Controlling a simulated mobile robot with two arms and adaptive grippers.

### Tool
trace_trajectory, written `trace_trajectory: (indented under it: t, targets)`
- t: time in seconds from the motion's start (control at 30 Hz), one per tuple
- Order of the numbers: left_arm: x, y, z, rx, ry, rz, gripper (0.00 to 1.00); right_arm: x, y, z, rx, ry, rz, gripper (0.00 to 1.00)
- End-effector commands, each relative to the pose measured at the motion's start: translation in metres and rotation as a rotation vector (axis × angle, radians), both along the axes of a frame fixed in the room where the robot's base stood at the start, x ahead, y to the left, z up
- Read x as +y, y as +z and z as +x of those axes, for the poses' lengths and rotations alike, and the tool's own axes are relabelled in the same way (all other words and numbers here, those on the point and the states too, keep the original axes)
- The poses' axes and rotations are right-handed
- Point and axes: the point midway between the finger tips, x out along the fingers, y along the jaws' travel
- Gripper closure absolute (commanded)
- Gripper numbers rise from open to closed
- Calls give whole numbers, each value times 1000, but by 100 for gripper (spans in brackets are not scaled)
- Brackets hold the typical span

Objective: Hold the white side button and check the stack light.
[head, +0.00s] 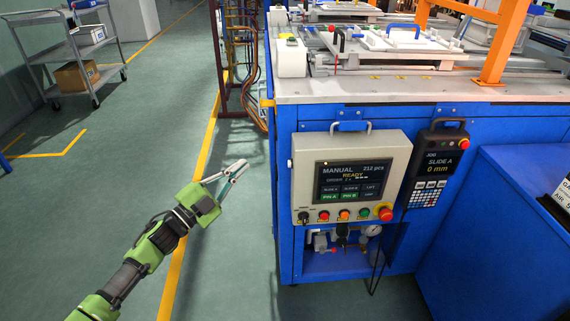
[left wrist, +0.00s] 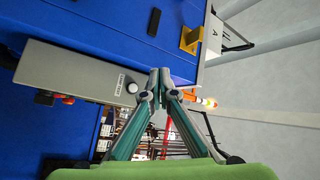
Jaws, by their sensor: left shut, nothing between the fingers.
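The white side button (left wrist: 132,88) shows in the left wrist view on the narrow grey side of the control box, beside a small label. In the head view it is a tiny pale spot (head: 290,163) on the left side of the control box (head: 309,155). My left gripper (head: 240,167) is shut and empty, left of the box with a gap between. In the left wrist view its fingertips (left wrist: 159,78) appear just right of the button. A small orange and red part with a bright yellowish glow (left wrist: 208,102) shows there; I cannot tell whether it is the stack light.
The box screen reads MANUAL and READY, above several knobs and a red button (head: 385,214). A handheld pendant (head: 435,165) hangs to the right on the blue machine. A cart (head: 76,60) stands at the far left. The floor around my left arm is clear.

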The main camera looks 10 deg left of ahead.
Motion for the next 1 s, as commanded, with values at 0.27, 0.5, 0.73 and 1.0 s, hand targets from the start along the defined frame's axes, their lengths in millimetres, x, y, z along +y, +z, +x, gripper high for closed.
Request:
trace_trajectory:
  t: [0.27,0.5,0.73,1.0]
  targets:
    - [-10,0,3,1,0,-3,100,0,0,0,0,0,0,60]
    - [-41,0,12,1,0,-4,100,0,1,2,-2,0,-1,60]
    - [-69,0,20,1,1,-3,100,1,6,7,-7,0,0,60]
    - [-84,-1,24,2,1,-2,100,1,6,8,-10,-1,1,60]
